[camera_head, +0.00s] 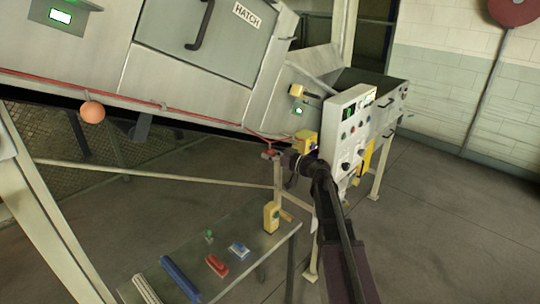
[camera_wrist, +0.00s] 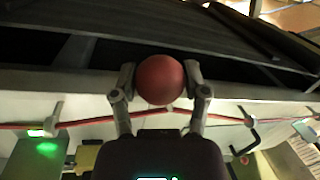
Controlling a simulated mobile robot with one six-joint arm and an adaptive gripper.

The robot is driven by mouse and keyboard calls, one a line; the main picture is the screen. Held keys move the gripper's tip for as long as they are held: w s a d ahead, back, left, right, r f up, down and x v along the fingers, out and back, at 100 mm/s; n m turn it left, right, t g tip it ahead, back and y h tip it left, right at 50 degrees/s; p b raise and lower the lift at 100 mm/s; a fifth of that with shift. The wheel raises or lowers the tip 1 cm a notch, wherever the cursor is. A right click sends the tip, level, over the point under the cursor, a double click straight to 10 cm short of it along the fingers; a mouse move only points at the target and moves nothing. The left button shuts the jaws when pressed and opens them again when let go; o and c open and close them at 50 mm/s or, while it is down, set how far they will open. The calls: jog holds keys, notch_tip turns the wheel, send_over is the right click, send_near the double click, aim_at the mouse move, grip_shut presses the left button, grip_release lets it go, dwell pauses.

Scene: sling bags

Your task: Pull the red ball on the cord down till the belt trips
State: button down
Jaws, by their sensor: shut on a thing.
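The red ball (camera_wrist: 160,80) sits between the two fingers of my gripper (camera_wrist: 161,82) in the wrist view, with a finger against each side. In the head view my gripper (camera_head: 274,155) is at the lower right end of the conveyor housing, and the ball there is mostly hidden by it. The red cord (camera_head: 150,103) runs along the housing's lower edge and slants down to my gripper. In the wrist view the cord (camera_wrist: 95,121) bends toward the ball. A green lamp (camera_head: 299,111) is lit near the cord's right end.
An orange ball (camera_head: 92,111) hangs farther left under the housing. A control panel (camera_head: 350,125) stands just right of my gripper. A bench (camera_head: 190,250) below holds several small items, including a yellow box (camera_head: 271,217). The floor at right is clear.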

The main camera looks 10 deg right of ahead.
jog(key=shift+f, duration=0.1)
jog(key=shift+c, duration=0.4)
grip_release()
jog(key=shift+a, duration=0.1)
jog(key=v, duration=1.2)
jog(key=shift+f, duration=0.1)
dwell(0.4)
